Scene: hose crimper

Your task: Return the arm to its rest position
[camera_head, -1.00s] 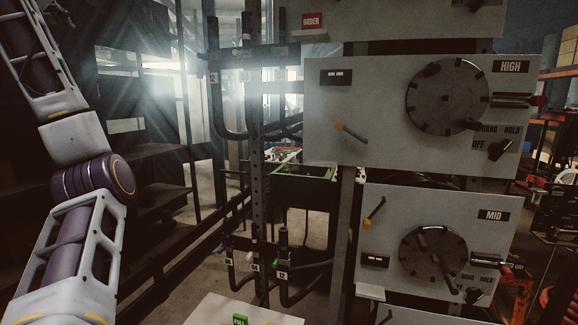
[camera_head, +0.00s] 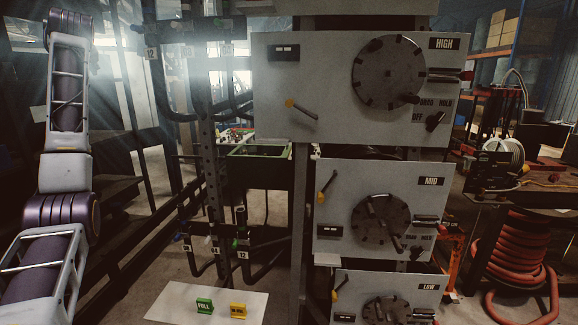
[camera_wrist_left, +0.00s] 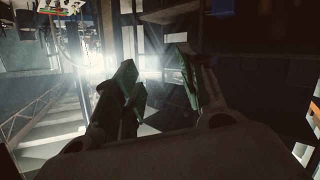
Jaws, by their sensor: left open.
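My left arm (camera_head: 62,175) stands raised at the left edge of the head view, in front of dark shelving. Its upper link rises past the top edge and its lower link runs out at the bottom left. My left gripper is not seen in the head view. In the left wrist view the two greenish fingers of my left gripper (camera_wrist_left: 163,98) are spread apart with nothing between them. They touch nothing that I can see. My right arm and right gripper are in neither view.
A rack with grey panels marked HIGH (camera_head: 335,120), MID (camera_head: 335,215) and LOW (camera_head: 350,290) stands at the centre right. A white board (camera_head: 180,305) with a green FULL tag (camera_head: 205,306) and a yellow tag (camera_head: 238,310) lies low in front. Red hose (camera_head: 512,255) coils at the right.

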